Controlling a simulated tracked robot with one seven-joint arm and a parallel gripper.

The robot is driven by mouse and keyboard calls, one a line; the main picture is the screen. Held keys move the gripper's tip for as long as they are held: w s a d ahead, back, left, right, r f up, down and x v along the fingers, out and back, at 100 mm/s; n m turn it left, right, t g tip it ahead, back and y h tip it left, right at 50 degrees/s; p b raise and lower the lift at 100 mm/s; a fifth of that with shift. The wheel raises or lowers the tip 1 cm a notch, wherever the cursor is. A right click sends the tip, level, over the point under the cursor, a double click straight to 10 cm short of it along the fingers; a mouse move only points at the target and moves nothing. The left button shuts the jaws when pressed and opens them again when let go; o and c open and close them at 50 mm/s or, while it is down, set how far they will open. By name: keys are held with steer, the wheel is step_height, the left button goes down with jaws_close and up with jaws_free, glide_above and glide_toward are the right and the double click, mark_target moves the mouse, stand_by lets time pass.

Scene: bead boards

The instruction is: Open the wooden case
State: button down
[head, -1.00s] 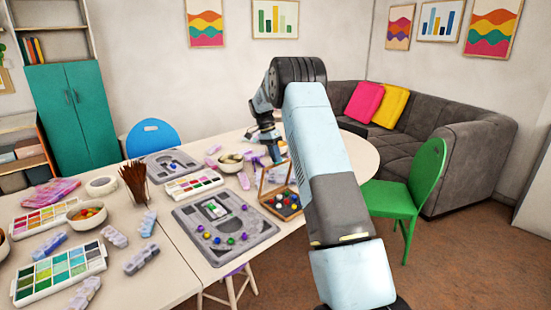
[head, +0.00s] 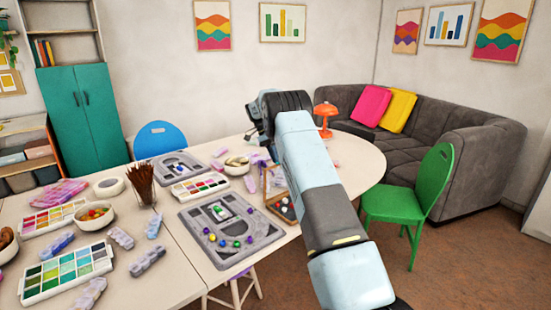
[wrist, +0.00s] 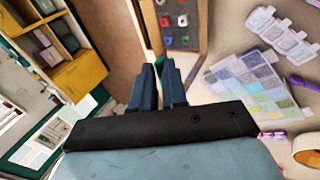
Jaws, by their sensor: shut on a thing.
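The wooden case (head: 292,212) stands on the table right of the big grey bead board, partly hidden by my arm. Small coloured beads sit in its dark inside. Its lid (head: 266,180) stands raised at the case's left side. In the wrist view the lid's wooden edge (wrist: 148,25) runs up from my fingers, with the case's dark bead compartments (wrist: 182,22) to its right. My gripper (wrist: 158,72) is closed at the lid's edge; the exact contact is hard to see. In the head view my arm hides the fingers.
The grey bead board (head: 220,228) with loose beads lies close left of the case. A paint palette (head: 200,187), a white bowl (head: 237,166) and a brush jar (head: 143,188) stand nearby. An orange lamp (head: 326,118) stands behind my arm. The table's right end looks fairly clear.

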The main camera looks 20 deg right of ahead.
steer(key=shift+f, duration=0.15)
steer(key=shift+w+a+f+g, duration=0.15)
steer(key=shift+w+g, duration=0.2)
steer(key=shift+w, duration=0.25)
steer(key=shift+w+a+g, duration=0.15)
steer(key=shift+w+g, duration=0.2)
steer(key=shift+w, duration=0.2)
steer(key=c, duration=1.1)
jaws_free()
steer(key=shift+a, duration=0.1)
steer(key=s+a+r, duration=0.2)
steer(key=s+r, duration=1.1)
steer(key=shift+s, duration=0.4)
